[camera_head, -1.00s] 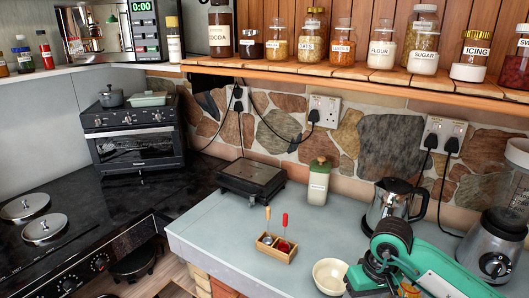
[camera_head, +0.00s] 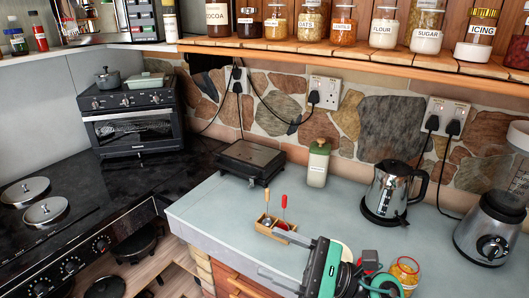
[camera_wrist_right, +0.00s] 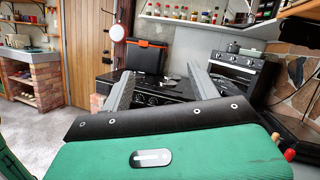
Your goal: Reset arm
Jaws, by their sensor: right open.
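My right gripper (camera_head: 284,258) reaches in from the bottom right over the grey counter (camera_head: 225,215), its fingers pointing left. It is open and nothing shows between its fingers. In the right wrist view the two grey fingers (camera_wrist_right: 161,88) stand wide apart, with the black stove beyond them. The small wooden caddy (camera_head: 272,228) with a red-handled utensil stands just beyond the fingers in the head view. My left gripper is in neither view.
A glass jar with orange contents (camera_head: 405,272) stands close to my right arm. A steel kettle (camera_head: 390,190), a blender (camera_head: 490,225), a green-lidded canister (camera_head: 318,163) and a dark grill (camera_head: 251,162) stand on the counter. A shelf of jars runs above.

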